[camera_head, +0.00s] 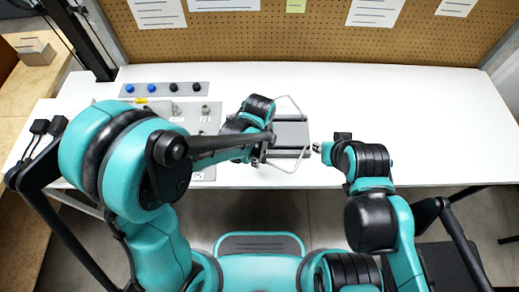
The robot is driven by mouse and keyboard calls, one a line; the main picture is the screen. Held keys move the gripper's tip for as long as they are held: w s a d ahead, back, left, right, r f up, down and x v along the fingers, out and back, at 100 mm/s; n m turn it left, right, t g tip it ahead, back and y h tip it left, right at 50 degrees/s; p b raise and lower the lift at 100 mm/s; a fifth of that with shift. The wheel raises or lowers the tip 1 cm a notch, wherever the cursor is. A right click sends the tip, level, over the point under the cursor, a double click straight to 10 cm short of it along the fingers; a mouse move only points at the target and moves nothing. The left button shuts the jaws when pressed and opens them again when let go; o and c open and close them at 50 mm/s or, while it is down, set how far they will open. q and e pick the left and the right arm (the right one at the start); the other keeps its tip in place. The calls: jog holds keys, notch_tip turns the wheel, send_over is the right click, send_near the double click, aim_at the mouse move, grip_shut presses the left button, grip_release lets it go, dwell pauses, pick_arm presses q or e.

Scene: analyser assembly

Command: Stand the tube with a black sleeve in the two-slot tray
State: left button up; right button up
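My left gripper (306,134) has its thin pale fingers spread wide over a grey block with dark bands (291,133) at mid-table. No object shows between the fingers. This block may be the two-slot tray, but its slots are not clear. My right gripper (317,148) is just right of the block, small and seen at a poor angle, so its opening is unclear. A grey strip (163,91) at the back left carries two blue round tops (141,88) and two black round tops (185,87). I cannot tell whether a black top is the sleeved tube.
A grey panel (206,136) with small metal fittings (205,110) lies on the left of the white table, partly hidden by my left arm. The table's right side (450,125) is clear. A pegboard (300,38) with papers stands behind. A box (34,51) sits far left.

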pick_arm(q)
notch_tip(320, 180, up, 12)
jog(key=shift+f, duration=0.2)
dwell(0.4)
jog(key=s+a+r+n+t, duration=0.2)
jog(key=a+n+t, duration=0.1)
jog(key=a+n, duration=0.6)
jog(key=s+a+r+n+t, duration=0.1)
jog(key=s+a+n+t, duration=0.2)
jog(key=a+n, duration=0.5)
jog(key=n+t, duration=0.1)
jog(key=n, duration=0.5)
jog(key=shift+s+a+r, duration=0.15)
jog(key=shift+a+r, duration=0.25)
jog(key=shift+a, duration=0.1)
